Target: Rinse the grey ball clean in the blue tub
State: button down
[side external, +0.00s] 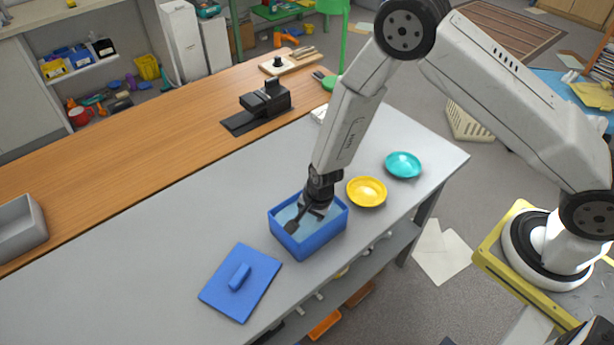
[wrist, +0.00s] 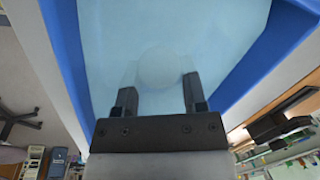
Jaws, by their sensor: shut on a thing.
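The blue tub (side external: 309,245) stands on the grey table and holds pale blue water (wrist: 165,25). My gripper (side external: 305,218) reaches down into the tub from above. In the wrist view my gripper (wrist: 157,95) has its fingers in the water, shut on the grey ball (wrist: 160,68). The ball looks pale and blurred through the water, between the two fingers. In the side view the ball is hidden by the gripper and the tub.
A blue lid (side external: 240,283) with a handle lies left of the tub. A yellow bowl (side external: 366,192) and a teal bowl (side external: 403,165) stand to its right. A grey bin (side external: 22,228) is at far left. The grey table (side external: 130,260) has free room left of the lid.

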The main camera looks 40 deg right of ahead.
notch_tip(320, 180, up, 11)
dwell(1.6)
jog(key=shift+d, duration=0.15)
dwell(1.3)
